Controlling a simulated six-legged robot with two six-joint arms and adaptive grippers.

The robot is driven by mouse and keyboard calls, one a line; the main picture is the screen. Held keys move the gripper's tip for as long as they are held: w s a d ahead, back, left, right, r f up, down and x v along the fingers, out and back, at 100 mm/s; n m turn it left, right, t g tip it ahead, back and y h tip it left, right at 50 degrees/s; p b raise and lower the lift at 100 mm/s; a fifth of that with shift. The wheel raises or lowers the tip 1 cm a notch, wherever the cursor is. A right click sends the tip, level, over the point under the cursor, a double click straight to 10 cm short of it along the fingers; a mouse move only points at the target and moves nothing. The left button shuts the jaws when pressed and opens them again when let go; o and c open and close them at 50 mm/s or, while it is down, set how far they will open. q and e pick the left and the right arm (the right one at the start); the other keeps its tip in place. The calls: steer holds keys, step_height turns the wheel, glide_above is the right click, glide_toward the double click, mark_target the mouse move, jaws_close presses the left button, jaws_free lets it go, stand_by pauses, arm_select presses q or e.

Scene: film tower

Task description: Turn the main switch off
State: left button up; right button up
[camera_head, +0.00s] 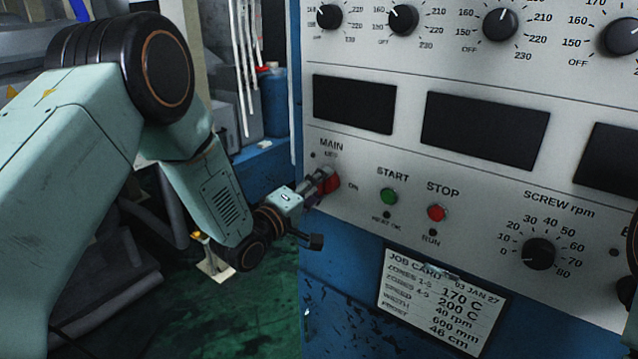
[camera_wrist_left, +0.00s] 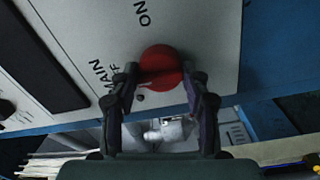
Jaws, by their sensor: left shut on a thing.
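The red main switch (camera_head: 333,182) is a round knob on the grey control panel, below the MAIN label and left of the ON mark. In the left wrist view the red knob (camera_wrist_left: 162,70) sits between the fingers, close to the OFF and MAIN lettering. My left gripper (camera_head: 325,184) reaches in from the left with its fingers at the knob. In the left wrist view the left gripper (camera_wrist_left: 160,86) is shut on the knob, one finger on each side. The knob's exact pointing direction is hard to tell. My right gripper is out of view.
A green START button (camera_head: 389,196) and a red STOP button (camera_head: 437,213) sit right of the switch. Temperature dials (camera_head: 403,19) line the top, above dark displays (camera_head: 354,104). A job card (camera_head: 441,300) hangs below. Green floor (camera_head: 230,320) lies to the left.

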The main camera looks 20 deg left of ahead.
arm_select(q)
steer(key=shift+f+n, duration=0.1)
steer(key=shift+n, duration=0.4)
steer(key=o, duration=1.1)
steer(key=shift+o, duration=0.2)
steer(key=shift+s, duration=0.1)
steer(key=v, duration=1.2)
